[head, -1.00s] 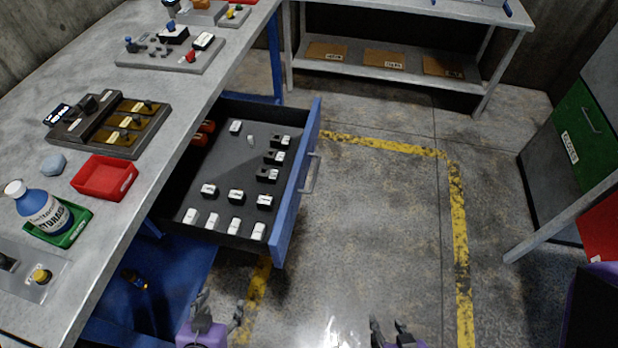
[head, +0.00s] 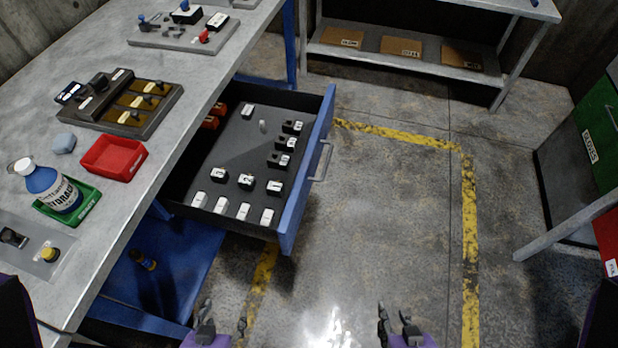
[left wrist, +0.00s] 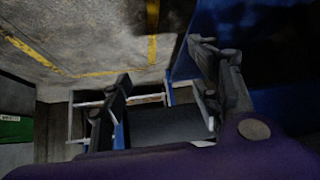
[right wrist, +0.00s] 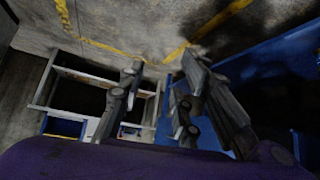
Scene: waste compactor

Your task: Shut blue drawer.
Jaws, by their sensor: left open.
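The blue drawer (head: 308,170) stands pulled out from under the workbench, its blue front facing right with a grey bar handle (head: 321,160). Its dark tray holds several small black and white pieces and some red ones at the back. My left gripper (head: 223,322) is open and empty, low in the head view, in front of the drawer's near end and apart from it. My right gripper (head: 396,318) is also open and empty, further right over the floor. Neither gripper touches the drawer. The fingers also show in the left wrist view (left wrist: 160,75) and right wrist view (right wrist: 160,75).
The grey workbench (head: 150,180) on the left carries a red tray (head: 128,172), a blue bottle (head: 50,186) in a green tray and a dark fixture. A blue lower shelf (head: 180,275) lies beneath. A shelf table (head: 400,68) stands behind. Floor right of the drawer is clear.

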